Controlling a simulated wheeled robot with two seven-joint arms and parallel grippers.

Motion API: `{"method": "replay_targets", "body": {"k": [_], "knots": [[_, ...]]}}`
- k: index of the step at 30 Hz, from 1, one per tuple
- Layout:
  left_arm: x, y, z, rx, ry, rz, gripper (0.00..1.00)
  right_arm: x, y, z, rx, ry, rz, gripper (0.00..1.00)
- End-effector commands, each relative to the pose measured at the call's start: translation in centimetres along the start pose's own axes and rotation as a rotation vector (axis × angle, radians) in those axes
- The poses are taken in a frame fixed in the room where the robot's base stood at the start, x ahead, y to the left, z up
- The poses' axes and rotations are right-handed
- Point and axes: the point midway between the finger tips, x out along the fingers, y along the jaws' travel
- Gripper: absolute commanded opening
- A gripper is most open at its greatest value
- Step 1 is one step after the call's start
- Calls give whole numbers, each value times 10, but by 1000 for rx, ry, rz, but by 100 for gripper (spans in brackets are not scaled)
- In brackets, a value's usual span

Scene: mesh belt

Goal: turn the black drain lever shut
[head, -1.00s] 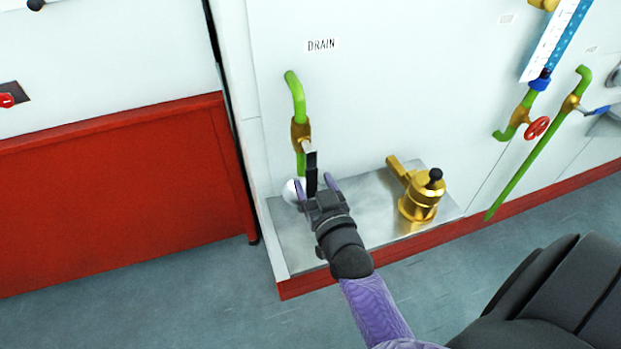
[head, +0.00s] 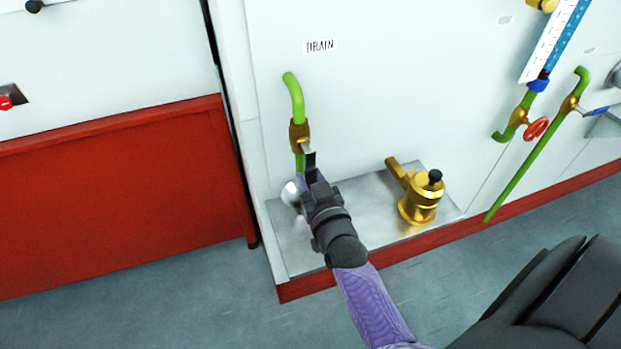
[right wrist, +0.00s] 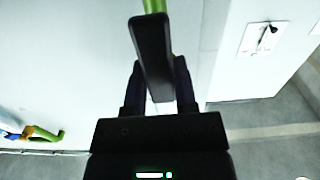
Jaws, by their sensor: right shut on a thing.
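The black drain lever (head: 310,163) hangs down from the brass valve (head: 299,135) on the green drain pipe (head: 295,95), under the DRAIN label (head: 321,46). My right gripper (head: 309,180) is at the lever's lower part in the head view, and the gripper hides the lever's end. In the right wrist view the lever (right wrist: 152,55) stands between the two dark fingers of my right gripper (right wrist: 160,85), which is shut on it. My left gripper is not in view.
A brass fitting with a black knob (head: 420,195) stands on the metal ledge (head: 370,230) right of my gripper. A rounded shiny object (head: 291,193) is just left of my gripper. A red wheel valve (head: 536,129) is farther right, clear of the arm.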

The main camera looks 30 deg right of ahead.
Motion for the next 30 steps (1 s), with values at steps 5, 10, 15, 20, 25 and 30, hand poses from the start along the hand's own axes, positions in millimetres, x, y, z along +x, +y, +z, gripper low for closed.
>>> {"method": "replay_targets", "body": {"k": [5, 10, 15, 20, 25, 30], "knots": [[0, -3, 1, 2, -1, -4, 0, 0, 0, 0, 0, 0, 0, 0], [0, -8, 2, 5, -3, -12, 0, 0, 0, 0, 0, -1, 0, 0], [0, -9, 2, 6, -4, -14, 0, 0, 0, 0, 0, -1, 0, 0], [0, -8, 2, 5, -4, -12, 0, 0, 0, 0, 0, -1, 0, 0], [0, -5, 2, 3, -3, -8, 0, 0, 0, 0, 0, -1, 0, 0], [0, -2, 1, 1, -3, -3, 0, 0, 0, 0, 0, -1, 0, 0]]}}
